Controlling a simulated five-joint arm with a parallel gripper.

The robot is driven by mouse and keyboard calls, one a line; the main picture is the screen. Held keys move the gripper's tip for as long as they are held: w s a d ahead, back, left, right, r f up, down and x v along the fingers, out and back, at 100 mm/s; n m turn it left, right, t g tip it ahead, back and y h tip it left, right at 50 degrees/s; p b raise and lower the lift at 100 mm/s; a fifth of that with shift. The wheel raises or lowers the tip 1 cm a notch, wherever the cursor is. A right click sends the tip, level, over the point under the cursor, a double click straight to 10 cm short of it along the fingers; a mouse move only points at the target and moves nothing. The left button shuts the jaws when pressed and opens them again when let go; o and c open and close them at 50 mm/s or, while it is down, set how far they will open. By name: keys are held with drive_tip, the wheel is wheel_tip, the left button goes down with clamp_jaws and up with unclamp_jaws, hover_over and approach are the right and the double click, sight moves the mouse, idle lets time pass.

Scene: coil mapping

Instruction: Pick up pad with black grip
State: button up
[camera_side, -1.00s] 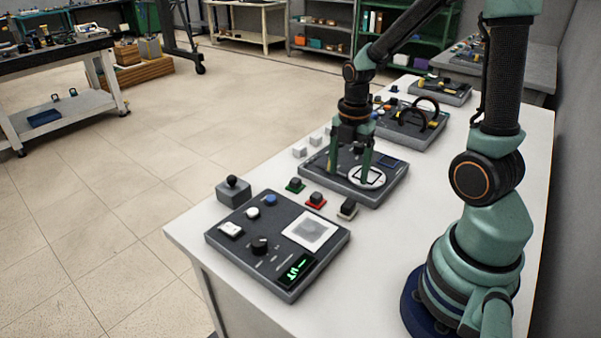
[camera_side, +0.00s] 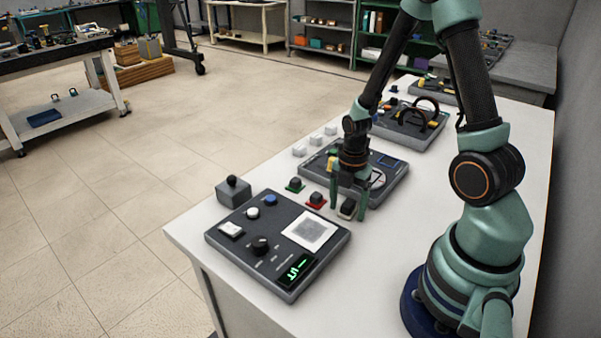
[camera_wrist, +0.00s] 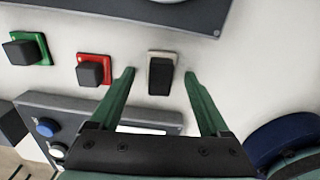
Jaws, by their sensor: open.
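A pale beige pad (camera_wrist: 161,55) with a black block-shaped grip (camera_wrist: 160,78) lies on the white table. It also shows in the side view (camera_side: 347,209), partly behind my gripper. My gripper (camera_side: 349,211) is open and points down at this pad. In the wrist view the fingertips of my gripper (camera_wrist: 159,73) appear on either side of the black grip, with a gap on each side. Whether the tips are level with the grip is hard to tell. A red pad (camera_wrist: 82,57) and a green pad (camera_wrist: 44,42), each with a dark grip, lie to the left.
A control panel (camera_side: 245,255) with a knob, buttons and a green display stands at the front. A second panel (camera_side: 395,185) lies just behind the pads. White blocks (camera_side: 315,140) line the table's left edge. A grey box with a black knob (camera_side: 233,192) stands left.

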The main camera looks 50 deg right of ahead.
sight(348, 204)
clamp_jaws()
drive_tip(key=shift+r, duration=0.1)
wheel_tip(348, 204, up, 20)
idle(0.8)
